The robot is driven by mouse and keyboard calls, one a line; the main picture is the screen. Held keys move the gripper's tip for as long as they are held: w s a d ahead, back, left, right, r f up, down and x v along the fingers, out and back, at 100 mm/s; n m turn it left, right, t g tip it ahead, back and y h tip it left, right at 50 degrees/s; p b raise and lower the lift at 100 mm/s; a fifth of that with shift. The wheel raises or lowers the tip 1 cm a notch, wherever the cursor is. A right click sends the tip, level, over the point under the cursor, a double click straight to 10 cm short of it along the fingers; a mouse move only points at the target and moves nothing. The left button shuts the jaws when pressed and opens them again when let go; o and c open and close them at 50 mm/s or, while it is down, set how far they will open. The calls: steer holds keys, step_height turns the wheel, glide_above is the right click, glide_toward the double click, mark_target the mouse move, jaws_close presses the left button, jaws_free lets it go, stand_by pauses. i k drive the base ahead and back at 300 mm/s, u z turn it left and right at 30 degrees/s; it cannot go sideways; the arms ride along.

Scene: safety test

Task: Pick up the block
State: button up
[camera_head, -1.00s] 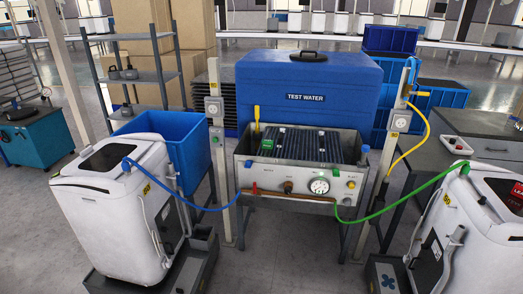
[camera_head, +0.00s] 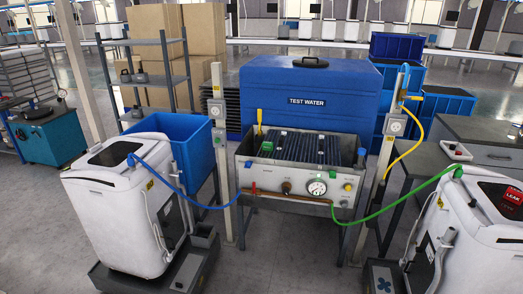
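A small green block-like piece (camera_head: 267,147) sits at the left side of the dark ribbed rack in the metal test bench (camera_head: 300,185). It is small in view, and I cannot tell for certain that it is the task's block. A yellow upright handle-like piece (camera_head: 259,118) stands beside it at the bench's back left corner. My gripper is not in view.
A white machine (camera_head: 115,205) on a dark cart stands left, another (camera_head: 470,225) right, its red display reading LEAK. A blue hose (camera_head: 160,178) and a green hose (camera_head: 400,195) run to the bench. The blue TEST WATER tank (camera_head: 340,105) stands behind. Floor shows between the carts.

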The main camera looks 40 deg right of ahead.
mark_target(266, 146)
steer(key=z, duration=0.15)
steer(key=i, duration=0.95)
steer(key=u, duration=0.1)
